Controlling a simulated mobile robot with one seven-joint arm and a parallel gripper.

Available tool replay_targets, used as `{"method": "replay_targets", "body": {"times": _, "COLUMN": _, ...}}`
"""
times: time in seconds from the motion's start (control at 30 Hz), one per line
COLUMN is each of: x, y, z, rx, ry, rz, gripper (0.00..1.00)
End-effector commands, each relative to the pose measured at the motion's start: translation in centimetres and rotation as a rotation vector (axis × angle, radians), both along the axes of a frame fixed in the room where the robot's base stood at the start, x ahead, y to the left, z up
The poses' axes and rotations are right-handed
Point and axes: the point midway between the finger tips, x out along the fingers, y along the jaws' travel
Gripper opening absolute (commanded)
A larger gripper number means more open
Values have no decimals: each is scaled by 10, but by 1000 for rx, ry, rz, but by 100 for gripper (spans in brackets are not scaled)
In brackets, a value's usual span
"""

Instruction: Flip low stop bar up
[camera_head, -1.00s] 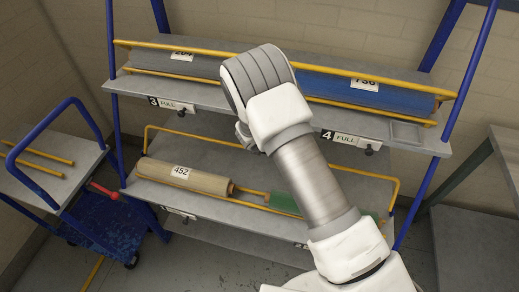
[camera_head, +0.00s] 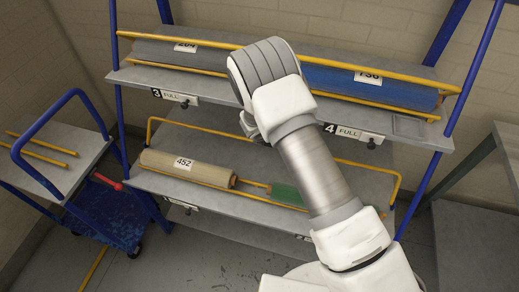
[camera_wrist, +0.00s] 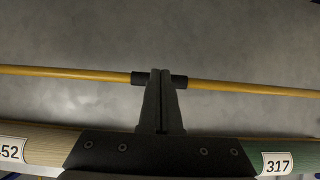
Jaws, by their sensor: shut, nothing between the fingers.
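The low stop bar is a thin yellow bar (camera_wrist: 85,73) with a black sleeve (camera_wrist: 178,80) around its middle. In the head view it appears to be the yellow hoop (camera_head: 190,126) above the back of the lower shelf; my arm hides its middle. My gripper (camera_wrist: 161,73) is shut and empty. Its fingertips overlap the sleeve in the wrist view; I cannot tell whether they touch it. My arm hides the fingers in the head view. The beige roll 452 (camera_head: 210,173) and green roll 317 (camera_head: 286,195) lie on the lower shelf (camera_head: 262,158), nearer me than the bar.
The upper shelf (camera_head: 300,108) holds a grey roll (camera_head: 160,52) and a blue roll (camera_head: 400,93), above the lower shelf. Blue posts (camera_head: 448,140) stand at the rack's ends. A blue cart (camera_head: 105,210) stands left, a grey table (camera_head: 508,150) right.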

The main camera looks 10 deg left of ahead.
Motion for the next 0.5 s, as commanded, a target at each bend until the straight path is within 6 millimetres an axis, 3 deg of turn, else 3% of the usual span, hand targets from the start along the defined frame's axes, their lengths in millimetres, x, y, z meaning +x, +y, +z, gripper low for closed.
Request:
{"method": "replay_targets", "body": {"times": 0.17, "x": -15, "y": 2, "z": 21, "rx": 2, "ry": -1, "rz": 2, "gripper": 0}}
{"method": "replay_targets", "body": {"times": 0.2, "x": -24, "y": 3, "z": 14, "rx": 0, "ry": 2, "rz": 4, "gripper": 0}}
{"method": "replay_targets", "body": {"times": 0.5, "x": -83, "y": 7, "z": 16, "rx": 2, "ry": 1, "rz": 3, "gripper": 0}}
